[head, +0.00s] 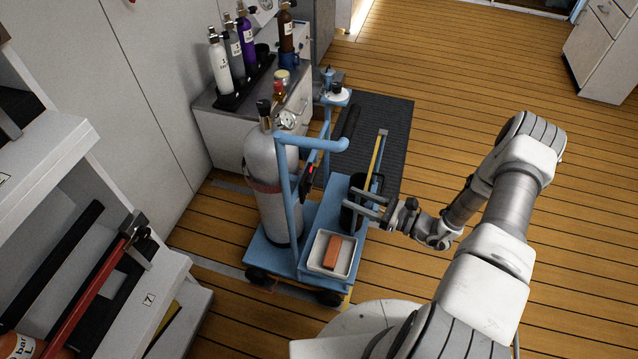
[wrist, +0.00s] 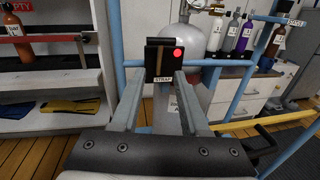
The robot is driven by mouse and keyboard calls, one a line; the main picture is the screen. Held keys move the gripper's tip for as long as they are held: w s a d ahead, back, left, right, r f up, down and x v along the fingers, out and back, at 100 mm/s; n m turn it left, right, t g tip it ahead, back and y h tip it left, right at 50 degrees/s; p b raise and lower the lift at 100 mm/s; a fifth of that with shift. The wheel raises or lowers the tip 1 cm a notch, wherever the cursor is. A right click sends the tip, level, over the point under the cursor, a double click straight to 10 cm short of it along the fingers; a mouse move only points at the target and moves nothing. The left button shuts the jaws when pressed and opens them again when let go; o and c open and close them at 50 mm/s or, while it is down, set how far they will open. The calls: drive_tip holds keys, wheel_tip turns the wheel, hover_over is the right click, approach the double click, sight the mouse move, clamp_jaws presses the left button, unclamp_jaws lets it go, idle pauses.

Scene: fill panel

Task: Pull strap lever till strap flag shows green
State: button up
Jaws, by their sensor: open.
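The strap unit is a dark box (wrist: 165,62) labelled STRAP, with a black bar across its top that looks like the lever (wrist: 160,41). A round flag (wrist: 178,54) on its right side shows red. In the head view, the red flag (head: 311,171) shows on the blue cart's frame beside the large grey cylinder (head: 268,185), which has a dark reddish strap (head: 263,187) around it. My gripper (wrist: 158,76) is open and empty, its fingers pointing at the box from the near side. In the head view, my gripper (head: 357,200) is right of the box, apart from it.
The blue cart (head: 318,222) carries a white tray (head: 318,262) with an orange block (head: 332,252) and a black bin (head: 354,203). Blue rails (wrist: 215,62) flank the box. Several small bottles stand on a cabinet (head: 228,125) behind. Open floor lies to the right.

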sight(311, 184)
drive_tip(key=x, duration=1.1)
drive_tip(key=shift+b, duration=0.45)
clamp_jaws()
idle(0.6)
